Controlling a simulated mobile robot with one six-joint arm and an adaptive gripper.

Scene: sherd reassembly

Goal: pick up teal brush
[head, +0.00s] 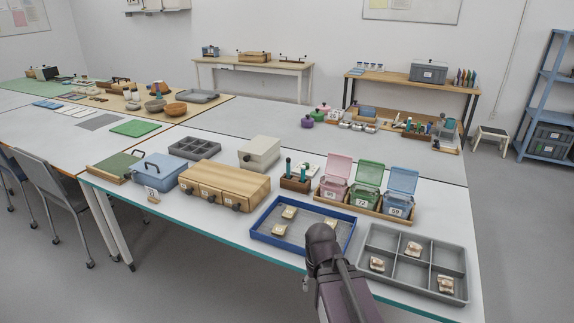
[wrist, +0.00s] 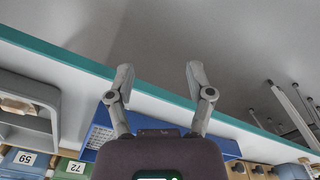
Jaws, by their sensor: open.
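In the head view a small wooden holder (head: 294,184) stands between the wooden drawer box and the lidded boxes. Upright teal-handled tools (head: 289,166) stick out of it; they are too small to tell which is the teal brush. My gripper (wrist: 160,78) shows in the wrist view with its two fingers spread and nothing between them. It is near the teal front edge of the table, well in front of the holder. In the head view the end of my arm is over the front edge, beside the blue tray, and its fingers cannot be made out.
A blue tray (head: 262,235) with several sherds and a grey divided tray (head: 374,239) lie along the front edge. Pink, green (head: 365,200) and blue lidded boxes stand open in a wooden rack. The wooden drawer box (head: 228,177) is left of the holder.

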